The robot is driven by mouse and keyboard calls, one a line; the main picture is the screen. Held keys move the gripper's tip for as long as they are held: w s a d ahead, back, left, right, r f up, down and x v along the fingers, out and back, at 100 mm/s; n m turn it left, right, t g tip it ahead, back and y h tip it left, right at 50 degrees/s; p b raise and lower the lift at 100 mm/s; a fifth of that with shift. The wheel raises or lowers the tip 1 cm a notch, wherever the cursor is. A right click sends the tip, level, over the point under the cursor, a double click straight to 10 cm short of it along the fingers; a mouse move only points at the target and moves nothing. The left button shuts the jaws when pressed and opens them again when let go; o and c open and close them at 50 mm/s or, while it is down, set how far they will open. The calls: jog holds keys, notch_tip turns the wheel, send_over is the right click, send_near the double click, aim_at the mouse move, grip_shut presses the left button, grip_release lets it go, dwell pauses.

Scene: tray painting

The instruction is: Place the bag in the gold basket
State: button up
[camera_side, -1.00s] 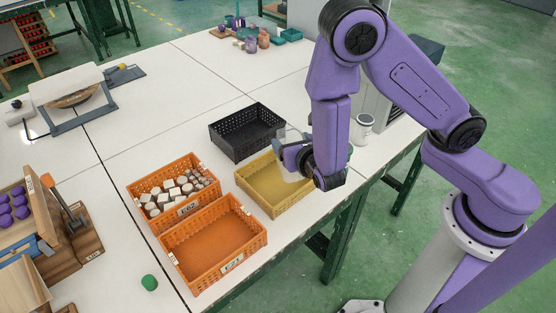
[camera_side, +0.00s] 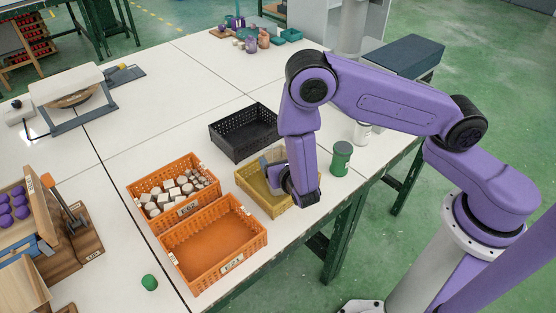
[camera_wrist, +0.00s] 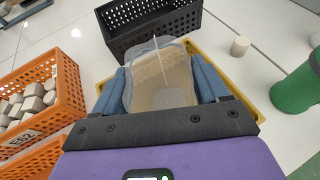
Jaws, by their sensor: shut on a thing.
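The bag (camera_wrist: 160,85) is clear and see-through. In the wrist camera view it sits between the two blue-grey fingers of my gripper (camera_wrist: 160,72), which is shut on it. The gold basket (camera_wrist: 243,84) lies beneath the bag and fingers in that view. In the side view the gold basket (camera_side: 252,194) stands near the table's right edge, and my gripper (camera_side: 270,168) is low at its opening. The bag is hard to make out there. My wrist hides the basket's right part, and I cannot tell whether the bag touches the basket's floor.
A black basket (camera_side: 246,134) stands just behind the gold one. Two orange baskets are to the left, one with pale blocks (camera_side: 175,190) and one empty (camera_side: 214,240). A green canister (camera_side: 341,160) and a white container (camera_side: 362,132) stand to the right.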

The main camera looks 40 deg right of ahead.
jog(key=shift+f, duration=0.1)
jog(key=o, duration=1)
jog(key=shift+s+a+r, duration=0.1)
jog(key=shift+s+r, duration=0.05)
jog(key=shift+r, duration=0.1)
jog(key=v, duration=1.1)
jog(key=shift+s+a, duration=0.1)
jog(key=shift+s, duration=0.2)
